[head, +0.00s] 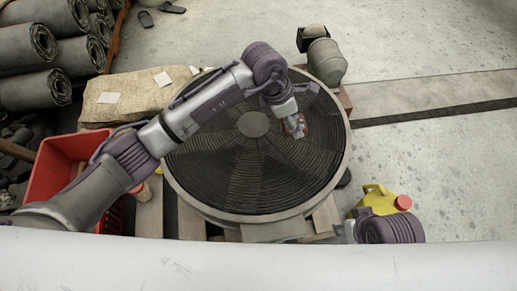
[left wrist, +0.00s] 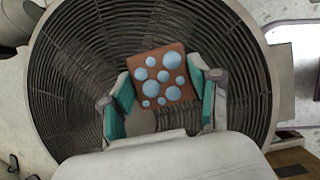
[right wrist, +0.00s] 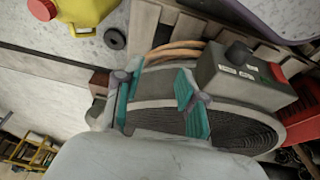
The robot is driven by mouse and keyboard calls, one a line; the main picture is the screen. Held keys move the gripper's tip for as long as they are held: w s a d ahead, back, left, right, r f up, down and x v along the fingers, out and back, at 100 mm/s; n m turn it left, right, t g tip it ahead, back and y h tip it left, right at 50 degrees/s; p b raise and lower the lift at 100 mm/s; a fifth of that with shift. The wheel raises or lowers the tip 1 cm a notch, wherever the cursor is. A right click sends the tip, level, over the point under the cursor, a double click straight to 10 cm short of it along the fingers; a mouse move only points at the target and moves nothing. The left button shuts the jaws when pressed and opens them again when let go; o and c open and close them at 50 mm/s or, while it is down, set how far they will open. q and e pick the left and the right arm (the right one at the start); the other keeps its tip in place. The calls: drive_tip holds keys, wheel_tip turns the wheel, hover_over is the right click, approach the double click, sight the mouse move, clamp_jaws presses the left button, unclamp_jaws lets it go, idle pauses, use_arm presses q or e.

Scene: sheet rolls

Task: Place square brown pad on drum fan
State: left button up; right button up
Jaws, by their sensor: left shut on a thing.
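The drum fan (head: 225,185) lies flat with its round black grille facing up. The square brown pad (left wrist: 150,62) has light blue dots and sits between the fingers of my left gripper (left wrist: 160,95), over the grille. In the head view the pad (head: 294,127) is small and partly hidden by my left gripper (head: 296,118), right of the fan's hub. I cannot tell whether it touches the grille. My right gripper (right wrist: 155,100) is open and empty, beside the fan's rim and its grey control box (right wrist: 240,80). Its fingertips are hidden in the head view.
A red crate (head: 60,165) stands left of the fan and a yellow jug (head: 377,197) at its lower right. A burlap sack (head: 130,95) and several dark rolls (head: 45,88) lie at the upper left. Wooden slats support the fan. The floor at right is clear.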

use_arm(q)
hover_over(262, 151)
drive_tip(key=a, duration=0.1)
wheel_tip(262, 151, down, 5)
drive_tip(key=shift+s+f+b, duration=0.1)
drive_tip(key=shift+f+b, duration=0.1)
drive_tip(key=shift+b, duration=0.2)
drive_tip(key=shift+a+f, duration=0.1)
drive_tip(key=shift+f, duration=0.2)
wheel_tip(262, 151, down, 3)
drive_tip(key=shift+f+b, duration=0.1)
drive_tip(key=shift+b, duration=0.4)
drive_tip(key=shift+f, duration=0.1)
use_arm(e)
drive_tip(key=w+t, duration=0.1)
drive_tip(key=w+a+t, duration=0.1)
drive_tip(key=w, duration=0.1)
drive_tip(key=w+t, duration=0.1)
drive_tip(key=w, duration=0.1)
drive_tip(key=shift+w+a+r+y, duration=0.2)
drive_tip(key=shift+a+r+y, duration=0.1)
drive_tip(key=shift+a+y, duration=0.1)
use_arm(q)
drive_tip(key=shift+f, duration=0.15)
drive_tip(key=o, duration=1.2)
use_arm(e)
drive_tip(key=shift+w+a+r, duration=0.1)
drive_tip(key=shift+w, duration=0.2)
